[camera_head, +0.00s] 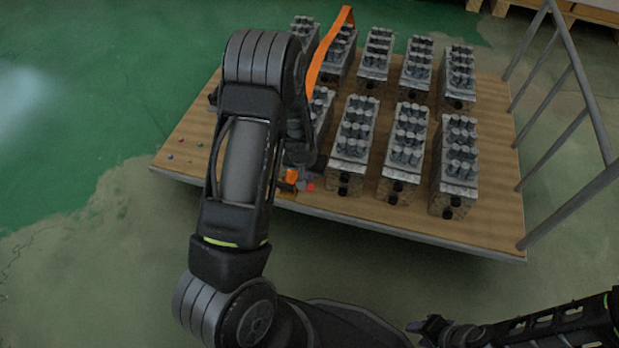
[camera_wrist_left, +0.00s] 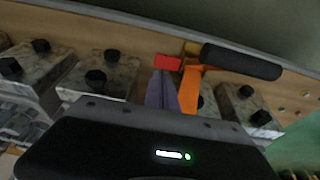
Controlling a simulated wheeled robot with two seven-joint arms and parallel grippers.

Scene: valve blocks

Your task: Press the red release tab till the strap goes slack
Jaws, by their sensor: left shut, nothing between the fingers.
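The red release tab (camera_head: 310,187) shows at the front edge of the pallet in the head view, just beside my left gripper (camera_head: 302,182). In the left wrist view the red tab (camera_wrist_left: 168,62) lies directly beyond the tips of my shut, empty left gripper (camera_wrist_left: 164,76). I cannot tell whether the tips touch it. The orange strap (camera_wrist_left: 190,90) runs beside the fingers to a buckle with a black handle (camera_wrist_left: 240,62). The strap (camera_head: 332,45) also arches over the blocks in the head view; my left arm hides part of it. My right gripper (camera_head: 436,329) is at the bottom right, its jaws unclear.
Several grey valve blocks (camera_head: 403,150) stand in rows on the wooden pallet (camera_head: 480,215). A metal rail (camera_head: 562,130) runs along its right side. Small coloured bits lie on the left of the pallet. The floor in front is clear.

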